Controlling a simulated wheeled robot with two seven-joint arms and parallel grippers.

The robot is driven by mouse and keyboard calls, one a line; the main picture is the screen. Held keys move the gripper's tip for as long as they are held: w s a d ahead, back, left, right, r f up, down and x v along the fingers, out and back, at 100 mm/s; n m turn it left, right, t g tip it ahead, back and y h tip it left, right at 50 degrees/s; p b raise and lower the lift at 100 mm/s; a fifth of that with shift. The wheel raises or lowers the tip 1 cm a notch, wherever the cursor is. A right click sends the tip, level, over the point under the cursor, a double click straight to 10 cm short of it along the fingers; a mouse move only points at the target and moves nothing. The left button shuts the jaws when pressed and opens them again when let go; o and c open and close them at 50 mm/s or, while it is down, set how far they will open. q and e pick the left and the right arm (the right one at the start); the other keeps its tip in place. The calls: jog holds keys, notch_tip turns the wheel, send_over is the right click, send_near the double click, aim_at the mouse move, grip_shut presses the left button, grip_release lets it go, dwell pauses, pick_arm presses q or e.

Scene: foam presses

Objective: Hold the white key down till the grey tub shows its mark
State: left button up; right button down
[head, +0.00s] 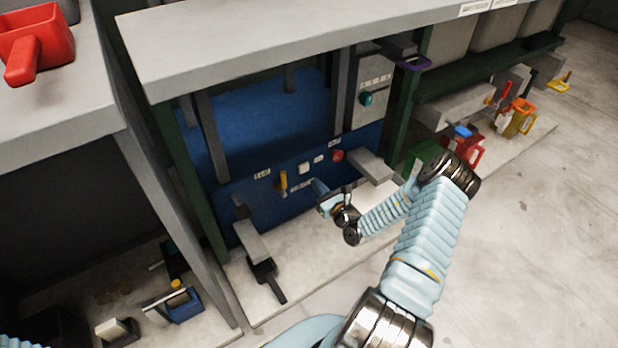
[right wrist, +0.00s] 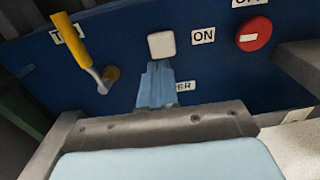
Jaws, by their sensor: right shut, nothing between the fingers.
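The white key (head: 304,168) is a small pale block on the blue panel of the press. In the right wrist view the white key (right wrist: 161,45) sits just above my fingertips. My right gripper (head: 317,185) is shut and empty, pointing at the panel slightly below the key. In the right wrist view my gripper's tips (right wrist: 156,68) lie close under the key's lower edge; I cannot tell whether they touch it. I cannot pick out the grey tub for certain, and no mark shows. My left gripper is out of view.
A yellow lever (right wrist: 75,45) is left of the key. An ON label (right wrist: 203,36) and a red button (right wrist: 254,34) are to its right. A grey block (head: 371,165) juts out right of the panel. Open floor (head: 510,240) lies to the right.

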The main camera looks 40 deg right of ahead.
jog(key=s, duration=0.7)
jog(key=shift+a, duration=0.3)
dwell(0.4)
